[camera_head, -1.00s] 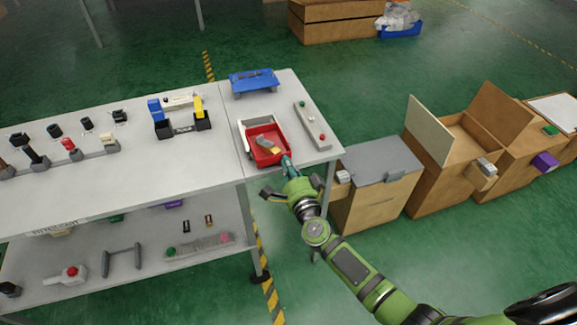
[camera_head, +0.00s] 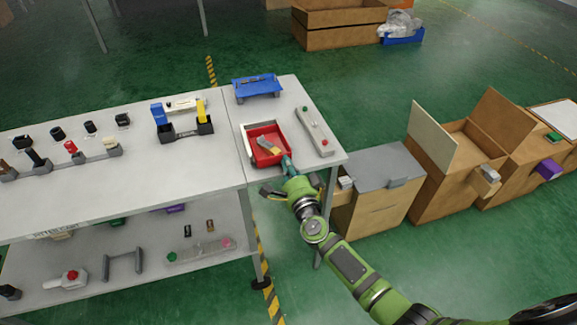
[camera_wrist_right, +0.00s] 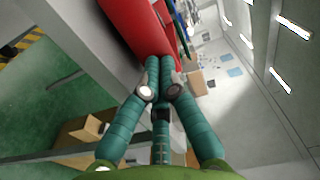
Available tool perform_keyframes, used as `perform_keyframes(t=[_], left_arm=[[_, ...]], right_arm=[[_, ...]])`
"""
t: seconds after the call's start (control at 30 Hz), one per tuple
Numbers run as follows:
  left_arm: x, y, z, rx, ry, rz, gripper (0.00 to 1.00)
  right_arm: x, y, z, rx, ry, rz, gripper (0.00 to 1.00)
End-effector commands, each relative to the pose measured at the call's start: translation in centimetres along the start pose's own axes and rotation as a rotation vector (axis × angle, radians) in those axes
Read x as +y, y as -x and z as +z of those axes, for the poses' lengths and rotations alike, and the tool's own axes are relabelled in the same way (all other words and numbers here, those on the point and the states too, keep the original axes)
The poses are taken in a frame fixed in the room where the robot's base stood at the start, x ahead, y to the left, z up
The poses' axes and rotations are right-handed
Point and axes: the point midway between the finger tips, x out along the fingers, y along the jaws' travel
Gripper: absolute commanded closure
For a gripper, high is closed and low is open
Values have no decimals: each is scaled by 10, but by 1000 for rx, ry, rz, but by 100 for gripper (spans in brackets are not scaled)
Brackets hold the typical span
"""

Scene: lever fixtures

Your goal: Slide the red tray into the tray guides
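The red tray (camera_head: 255,131) sits on the bench top between white tray guides (camera_head: 246,145), with small items lying in it. White guide shows along its left side. My right gripper (camera_head: 288,166) is at the tray's near edge, coming from the front right. In the right wrist view the teal fingers (camera_wrist_right: 165,68) are drawn together, with their tips at the red tray wall (camera_wrist_right: 135,28). No part of the tray is clearly seen between the fingers, and the exact contact is hidden. My left gripper is not in view.
A grey fixture with red and green knobs (camera_head: 314,131) stands right of the tray. A blue stand (camera_head: 256,86) is behind it. A grey-topped cabinet (camera_head: 378,167) stands right of the bench.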

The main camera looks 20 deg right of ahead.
Motion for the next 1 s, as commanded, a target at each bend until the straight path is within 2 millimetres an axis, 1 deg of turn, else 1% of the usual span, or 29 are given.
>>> perform_keyframes(t=[1.0], left_arm=[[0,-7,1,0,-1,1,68]], right_arm=[[0,-21,0,1,0,0,100]])
